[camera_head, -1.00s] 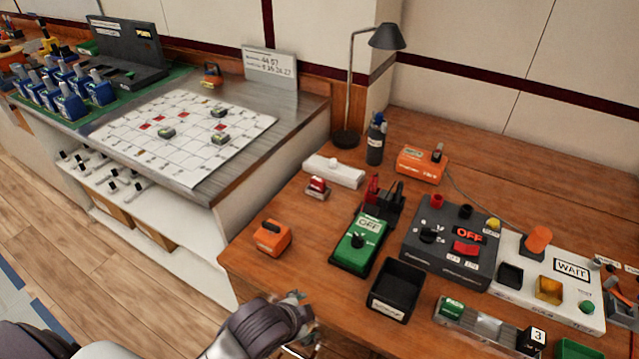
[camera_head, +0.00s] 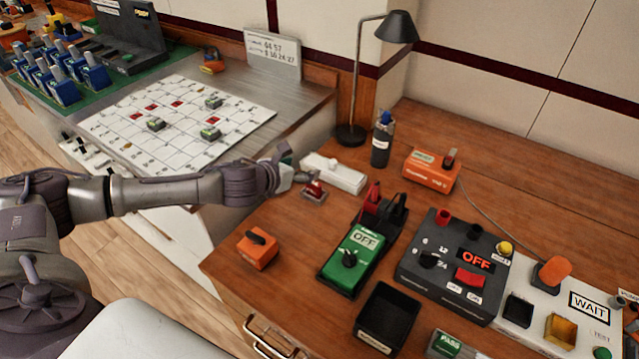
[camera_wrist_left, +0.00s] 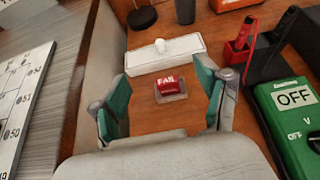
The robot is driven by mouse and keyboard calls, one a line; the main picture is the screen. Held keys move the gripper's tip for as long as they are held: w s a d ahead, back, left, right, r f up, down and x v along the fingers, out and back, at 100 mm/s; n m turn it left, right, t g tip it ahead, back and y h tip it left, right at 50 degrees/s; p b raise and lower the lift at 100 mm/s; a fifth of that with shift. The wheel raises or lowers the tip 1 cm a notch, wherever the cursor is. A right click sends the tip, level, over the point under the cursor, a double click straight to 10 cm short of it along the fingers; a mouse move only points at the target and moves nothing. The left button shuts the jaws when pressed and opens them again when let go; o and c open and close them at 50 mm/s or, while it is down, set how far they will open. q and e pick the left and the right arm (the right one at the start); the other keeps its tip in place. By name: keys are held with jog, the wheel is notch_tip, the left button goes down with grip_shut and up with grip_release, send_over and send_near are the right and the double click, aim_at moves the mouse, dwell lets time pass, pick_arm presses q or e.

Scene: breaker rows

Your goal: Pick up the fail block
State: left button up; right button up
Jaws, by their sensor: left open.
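The fail block (camera_wrist_left: 170,86) is a small red block with "FAIL" in white, on a grey base on the wooden bench. In the left wrist view it lies between the open fingers of my left gripper (camera_wrist_left: 165,97), ahead of the palm, with clear gaps on both sides. In the head view the fail block (camera_head: 314,190) sits just right of my left gripper (camera_head: 287,172), whose arm reaches in from the left. The gripper is empty. My right gripper is not in view.
A white box (camera_head: 335,173) with a knob stands just behind the block. A green OFF meter (camera_head: 352,262) and an orange block (camera_head: 257,249) stand nearer the front. A black tray (camera_head: 387,317) is at the front edge. A lamp (camera_head: 352,134) stands behind.

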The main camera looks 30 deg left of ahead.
pick_arm(q)
jog(key=b, duration=0.2)
send_near(312, 185)
jog(key=x, duration=0.3)
jog(key=shift+w+r, duration=0.15)
jog(key=shift+r, duration=0.15)
jog(key=shift+w+f, duration=0.45)
jog(key=shift+f, duration=0.3)
jog(key=shift+w+f, duration=0.25)
jog(key=shift+w, duration=0.2)
jog(key=x, duration=0.5)
jog(key=shift+w+d+f, duration=0.1)
jog(key=shift+w+f, duration=0.05)
jog(key=shift+w, duration=0.15)
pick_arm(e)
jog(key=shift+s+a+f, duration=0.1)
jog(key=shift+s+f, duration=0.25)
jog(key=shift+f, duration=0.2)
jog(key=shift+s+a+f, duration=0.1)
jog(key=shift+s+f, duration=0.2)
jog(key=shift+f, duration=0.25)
pick_arm(q)
jog(key=shift+c, duration=0.3)
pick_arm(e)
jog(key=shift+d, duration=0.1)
